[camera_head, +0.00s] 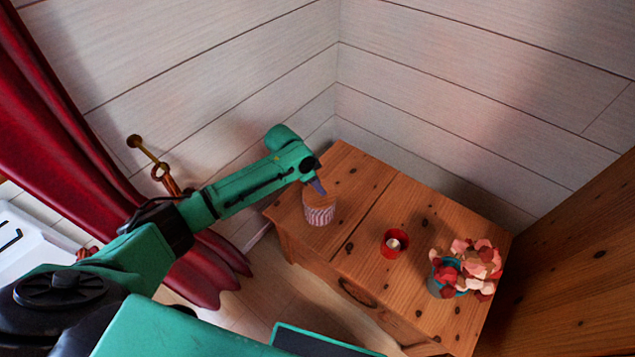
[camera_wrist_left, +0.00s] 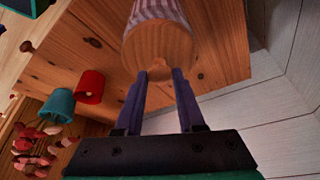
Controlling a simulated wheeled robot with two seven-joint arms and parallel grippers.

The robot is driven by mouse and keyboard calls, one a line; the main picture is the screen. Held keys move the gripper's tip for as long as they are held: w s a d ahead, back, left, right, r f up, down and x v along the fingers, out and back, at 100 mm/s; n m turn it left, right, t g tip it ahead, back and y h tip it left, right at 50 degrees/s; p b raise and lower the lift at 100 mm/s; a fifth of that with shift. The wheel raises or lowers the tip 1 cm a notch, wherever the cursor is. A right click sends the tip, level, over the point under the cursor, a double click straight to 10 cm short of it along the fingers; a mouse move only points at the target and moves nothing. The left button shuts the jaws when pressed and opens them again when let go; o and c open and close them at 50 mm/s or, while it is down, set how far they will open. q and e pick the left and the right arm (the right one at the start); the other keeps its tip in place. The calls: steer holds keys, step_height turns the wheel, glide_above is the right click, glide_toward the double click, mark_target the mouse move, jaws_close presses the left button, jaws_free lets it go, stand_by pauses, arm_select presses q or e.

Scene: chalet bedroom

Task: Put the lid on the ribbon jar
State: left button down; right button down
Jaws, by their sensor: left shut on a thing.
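The ribbon jar (camera_head: 319,215), with pink-and-white stripes, stands upright at the left end of the wooden cabinet top. In the left wrist view its striped side (camera_wrist_left: 160,10) shows beyond the lid. The round wooden lid (camera_wrist_left: 157,45) covers the jar's mouth in both views; I cannot tell whether it is fully seated or held just above the rim. My left gripper (camera_wrist_left: 160,74) is shut on the lid's small knob. In the head view the left gripper (camera_head: 319,188) points down over the jar. My right gripper is not in view.
White plank walls stand close behind. A red curtain (camera_head: 75,130) hangs at the left. The cabinet top between jar and cup is clear.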

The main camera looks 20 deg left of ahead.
arm_select(q)
steer(key=shift+c, duration=2.2)
jaws_free()
steer(key=shift+o, duration=0.4)
steer(key=o, duration=0.4)
steer(key=shift+c, duration=0.2)
steer(key=shift+r, duration=0.1)
step_height(320, 180, up, 7)
steer(key=p, duration=0.8)
